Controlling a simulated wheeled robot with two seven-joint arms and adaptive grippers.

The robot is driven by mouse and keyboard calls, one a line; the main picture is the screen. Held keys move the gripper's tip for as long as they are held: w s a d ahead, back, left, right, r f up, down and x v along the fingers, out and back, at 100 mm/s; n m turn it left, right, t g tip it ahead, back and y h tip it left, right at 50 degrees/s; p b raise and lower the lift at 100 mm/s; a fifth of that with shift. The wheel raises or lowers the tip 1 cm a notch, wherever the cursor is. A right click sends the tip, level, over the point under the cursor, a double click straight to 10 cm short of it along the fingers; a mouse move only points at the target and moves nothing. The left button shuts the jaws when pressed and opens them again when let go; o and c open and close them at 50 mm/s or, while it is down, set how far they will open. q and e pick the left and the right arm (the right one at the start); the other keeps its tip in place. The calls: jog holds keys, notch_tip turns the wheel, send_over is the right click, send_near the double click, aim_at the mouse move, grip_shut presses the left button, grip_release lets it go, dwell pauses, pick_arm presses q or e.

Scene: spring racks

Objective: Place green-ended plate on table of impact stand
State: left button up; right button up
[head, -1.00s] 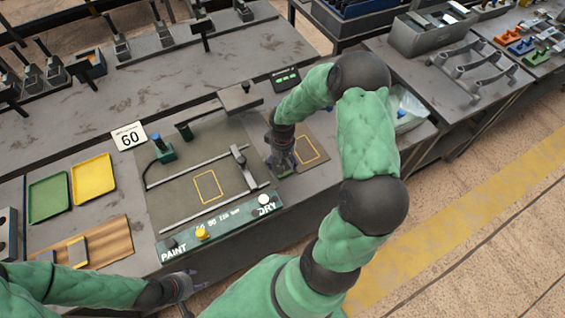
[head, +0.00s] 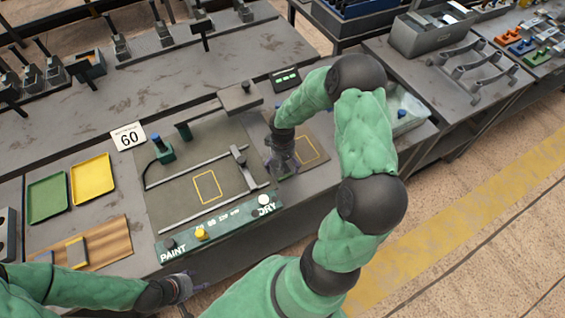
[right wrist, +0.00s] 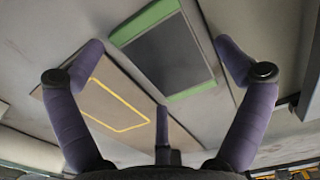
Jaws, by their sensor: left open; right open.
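A dark plate with green ends (right wrist: 165,55) lies flat in the right wrist view. It is between the spread purple fingers of my right gripper (right wrist: 165,85), which is open and not visibly clamped on it. A brown pad with a yellow outline (right wrist: 115,105) is beside the plate; whether they overlap is unclear. In the head view my right gripper (head: 282,163) is low at the left edge of this pad (head: 312,150) and hides the plate. My left gripper (head: 185,289) is open and empty in front of the bench.
A green PAINT/DRY panel (head: 218,228) fronts a mat with rails (head: 170,200). Green (head: 47,198) and yellow (head: 93,179) trays lie at left, above a wooden board (head: 105,243) holding a yellow-ended plate (head: 77,252). A 60 sign (head: 128,136) stands behind.

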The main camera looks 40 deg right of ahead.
jog(key=shift+r, duration=0.25)
notch_tip(320, 180, up, 12)
jog(key=f+p, duration=0.1)
jog(key=p, duration=0.1)
notch_tip(320, 180, down, 6)
jog(key=b, duration=0.6)
jog(key=shift+a+f, duration=0.15)
jog(key=shift+f, duration=0.05)
jog(key=f+b, duration=0.1)
jog(key=f, duration=0.4)
jog(key=shift+d+f, duration=0.1)
jog(key=shift+d, duration=0.1)
jog(key=c, duration=1.6)
